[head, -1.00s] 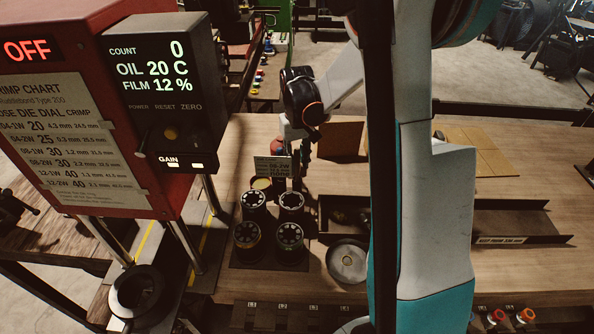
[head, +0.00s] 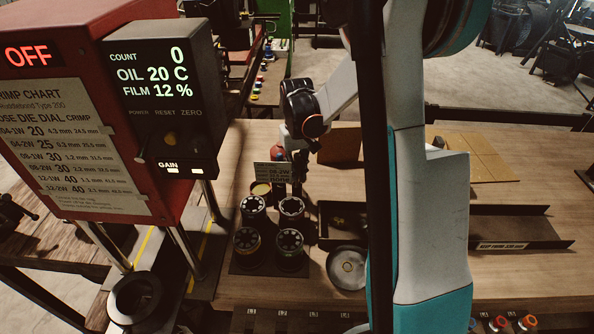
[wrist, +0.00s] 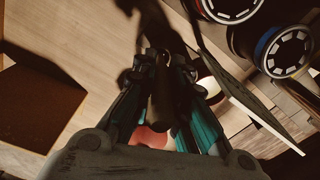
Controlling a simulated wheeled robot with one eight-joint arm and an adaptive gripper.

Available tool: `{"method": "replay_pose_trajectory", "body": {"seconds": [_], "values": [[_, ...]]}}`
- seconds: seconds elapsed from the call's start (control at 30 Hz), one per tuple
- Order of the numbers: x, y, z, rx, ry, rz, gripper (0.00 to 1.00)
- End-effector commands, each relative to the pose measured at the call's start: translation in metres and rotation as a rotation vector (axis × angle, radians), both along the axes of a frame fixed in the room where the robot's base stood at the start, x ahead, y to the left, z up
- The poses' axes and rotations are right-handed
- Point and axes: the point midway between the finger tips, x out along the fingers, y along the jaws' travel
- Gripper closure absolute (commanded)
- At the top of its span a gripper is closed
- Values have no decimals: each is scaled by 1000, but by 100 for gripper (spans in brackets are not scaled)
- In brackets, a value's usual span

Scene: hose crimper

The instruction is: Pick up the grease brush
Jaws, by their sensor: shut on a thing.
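My gripper (wrist: 165,105) is shut on a dark, slim upright piece (wrist: 159,92) in the wrist view, which looks like the grease brush's handle. Its lower end and bristles cannot be made out. In the head view my gripper (head: 298,160) is low over the bench, behind the dies and beside a small printed card (head: 270,176). The brush cannot be told apart from the gripper there. A small pot with a yellowish top (head: 260,189), possibly grease, stands just left of the gripper.
Several round dies (head: 291,207) stand in front of the gripper. A round metal dish (head: 347,268) and a dark tray (head: 330,243) lie to their right. The red crimper (head: 70,120) stands at left. A red object (head: 277,148) is behind the gripper.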

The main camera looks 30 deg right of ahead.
Motion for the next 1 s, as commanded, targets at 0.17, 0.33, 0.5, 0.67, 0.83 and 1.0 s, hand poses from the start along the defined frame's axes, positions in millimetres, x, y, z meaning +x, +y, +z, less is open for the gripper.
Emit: {"method": "replay_pose_trajectory", "body": {"seconds": [0.17,0.33,0.5,0.67,0.83,1.0], "values": [[0,0,15,0,0,0,100],[0,0,42,0,0,0,100],[0,0,74,0,0,0,100],[0,0,107,0,0,0,100],[0,0,143,0,0,0,100],[0,0,171,0,0,0,100]]}}
